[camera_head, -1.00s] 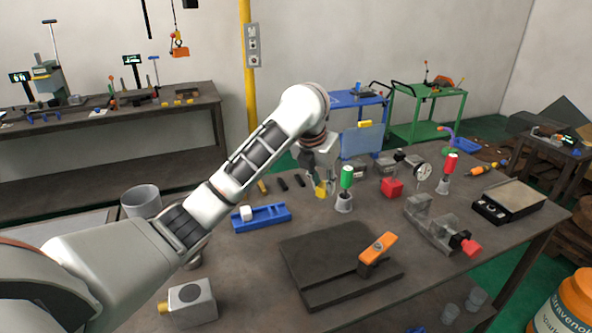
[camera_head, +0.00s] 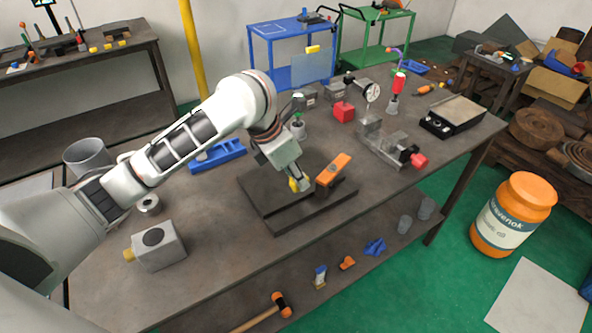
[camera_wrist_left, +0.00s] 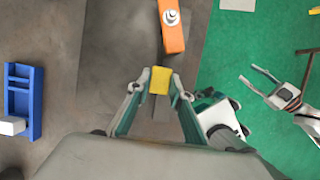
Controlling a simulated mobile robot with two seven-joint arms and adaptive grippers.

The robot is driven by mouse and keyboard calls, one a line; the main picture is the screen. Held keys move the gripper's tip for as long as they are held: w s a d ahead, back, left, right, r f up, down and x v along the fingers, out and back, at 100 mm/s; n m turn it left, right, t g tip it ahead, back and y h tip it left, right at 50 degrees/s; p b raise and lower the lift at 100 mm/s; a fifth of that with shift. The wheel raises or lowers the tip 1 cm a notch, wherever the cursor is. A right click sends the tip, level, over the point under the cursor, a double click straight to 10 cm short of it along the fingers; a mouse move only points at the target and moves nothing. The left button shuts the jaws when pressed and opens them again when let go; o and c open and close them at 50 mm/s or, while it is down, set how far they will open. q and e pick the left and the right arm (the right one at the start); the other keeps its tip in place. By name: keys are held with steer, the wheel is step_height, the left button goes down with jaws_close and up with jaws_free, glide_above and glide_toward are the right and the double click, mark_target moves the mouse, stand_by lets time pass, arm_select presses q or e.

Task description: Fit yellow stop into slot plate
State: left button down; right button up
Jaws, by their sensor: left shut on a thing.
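My left gripper (camera_head: 297,188) is shut on the yellow stop (camera_head: 294,184). The gripper is over the dark slot plate (camera_head: 262,188), close to its surface; I cannot tell whether the stop touches it. In the left wrist view the yellow stop (camera_wrist_left: 160,79) sits between my left fingertips (camera_wrist_left: 160,86). An orange clamp bar (camera_head: 333,168) stands on the plate just right of the gripper; it also shows in the wrist view (camera_wrist_left: 171,28). My right gripper (camera_wrist_left: 258,80) shows only in the wrist view, fingers apart and empty, over the green floor.
A blue tray (camera_head: 222,154) lies behind the arm. A grey block with a yellow knob (camera_head: 158,247) is at front left. The front table strip is bare.

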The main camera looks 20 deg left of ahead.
mark_target(297, 191)
arm_select(q)
steer(key=shift+f, duration=1.4)
steer(key=shift+f+b, duration=0.3)
steer(key=shift+f, duration=0.45)
steer(key=shift+f+b, duration=0.45)
steer(key=shift+b, duration=0.05)
steer(key=shift+f, duration=0.1)
arm_select(e)
steer(key=shift+w+a+r+t+y, duration=0.3)
steer(key=shift+w+a, duration=0.25)
steer(key=shift+a, duration=0.25)
steer(key=shift+a, duration=0.1)
arm_select(q)
steer(key=c, duration=1.7)
jaws_free()
